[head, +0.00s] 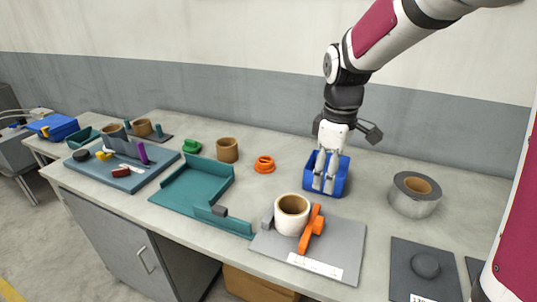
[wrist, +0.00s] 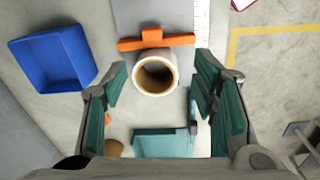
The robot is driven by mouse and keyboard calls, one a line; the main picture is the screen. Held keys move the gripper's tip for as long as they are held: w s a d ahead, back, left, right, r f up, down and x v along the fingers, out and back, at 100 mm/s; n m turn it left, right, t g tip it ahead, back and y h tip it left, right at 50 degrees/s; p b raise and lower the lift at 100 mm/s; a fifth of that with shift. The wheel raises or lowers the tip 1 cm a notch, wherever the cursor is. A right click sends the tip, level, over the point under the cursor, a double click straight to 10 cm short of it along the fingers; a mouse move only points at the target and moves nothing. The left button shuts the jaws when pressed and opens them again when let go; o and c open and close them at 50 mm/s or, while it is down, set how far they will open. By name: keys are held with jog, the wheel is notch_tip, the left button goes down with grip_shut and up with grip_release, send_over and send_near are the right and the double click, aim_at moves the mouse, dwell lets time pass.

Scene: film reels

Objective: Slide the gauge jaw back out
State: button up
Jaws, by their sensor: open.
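The orange gauge jaw (head: 311,229) lies on a grey gauge plate (head: 343,236) with a white scale strip (head: 315,267) along its front edge. A cream ring-shaped core (head: 291,215) stands on the plate between a grey block (head: 267,219) and the jaw, close against the jaw. My gripper (head: 325,188) is open and empty, pointing down in front of the blue bin in the head view, above and behind the gauge. In the wrist view the jaw (wrist: 156,40) lies beyond the core (wrist: 156,74), which shows between my open fingers (wrist: 160,88).
The blue bin (head: 341,178) stands behind the gauge. A silver reel (head: 414,198) and a dark plate with a round knob (head: 425,268) are at right. A teal tray (head: 196,187), an orange ring (head: 265,164) and brown cores (head: 227,150) are at left.

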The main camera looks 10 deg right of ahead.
aim_at(319, 220)
jog(key=shift+n+g, duration=0.3)
jog(key=shift+n, duration=0.4)
jog(key=w+f, duration=0.1)
jog(key=f, duration=0.5)
jog(key=w+f, duration=0.1)
jog(key=f, duration=0.5)
jog(key=w+d+f, duration=0.1)
jog(key=f, duration=0.5)
jog(key=shift+b, duration=0.35)
jog(key=shift+c, duration=0.5)
